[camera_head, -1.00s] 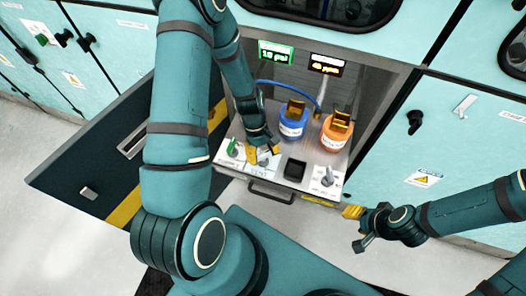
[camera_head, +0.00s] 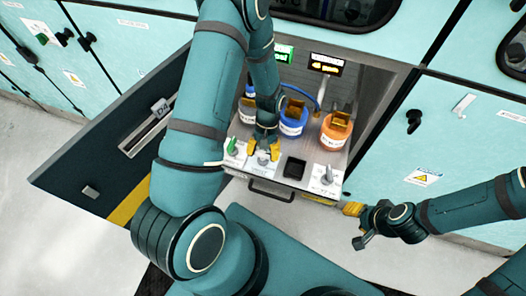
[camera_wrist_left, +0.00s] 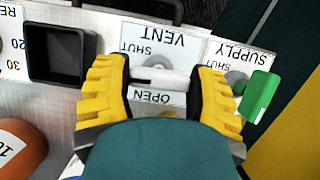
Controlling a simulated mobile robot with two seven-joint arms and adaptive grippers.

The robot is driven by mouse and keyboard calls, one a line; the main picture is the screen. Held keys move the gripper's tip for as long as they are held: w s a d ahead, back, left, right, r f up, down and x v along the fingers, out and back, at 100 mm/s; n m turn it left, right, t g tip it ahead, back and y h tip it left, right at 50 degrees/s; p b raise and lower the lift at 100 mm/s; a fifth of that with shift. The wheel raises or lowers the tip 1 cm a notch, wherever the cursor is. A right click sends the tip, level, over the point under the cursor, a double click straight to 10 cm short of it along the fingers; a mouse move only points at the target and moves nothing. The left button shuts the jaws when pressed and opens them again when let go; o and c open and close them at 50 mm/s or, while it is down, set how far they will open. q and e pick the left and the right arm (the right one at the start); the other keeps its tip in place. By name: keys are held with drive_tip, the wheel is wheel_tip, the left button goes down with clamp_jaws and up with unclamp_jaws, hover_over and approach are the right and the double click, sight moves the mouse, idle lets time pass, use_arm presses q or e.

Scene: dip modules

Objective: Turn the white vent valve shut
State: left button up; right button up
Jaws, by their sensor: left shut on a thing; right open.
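The white vent valve (camera_wrist_left: 160,78) sits on the panel under the VENT label, with SHUT printed on one side and OPEN on the other. In the left wrist view its handle lies crosswise between the yellow fingertips of my left gripper (camera_wrist_left: 161,88), which is shut on it. In the head view my left gripper (camera_head: 263,146) is over the vent valve (camera_head: 263,158), partly hiding it. My right gripper (camera_head: 358,226) is open and empty, off the drawer's front right corner.
The green supply valve (camera_wrist_left: 261,96) is close beside one finger. A black square recess (camera_head: 294,168) and a silver knob (camera_head: 327,174) are to the right on the panel. Blue (camera_head: 293,122) and orange (camera_head: 335,132) containers stand behind. An open dark door (camera_head: 105,150) is at left.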

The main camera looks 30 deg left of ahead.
use_arm(q)
drive_tip(key=shift+m, duration=0.4)
drive_tip(key=o, duration=0.9)
drive_tip(key=v, duration=1.2)
drive_tip(key=shift+w+d, duration=0.1)
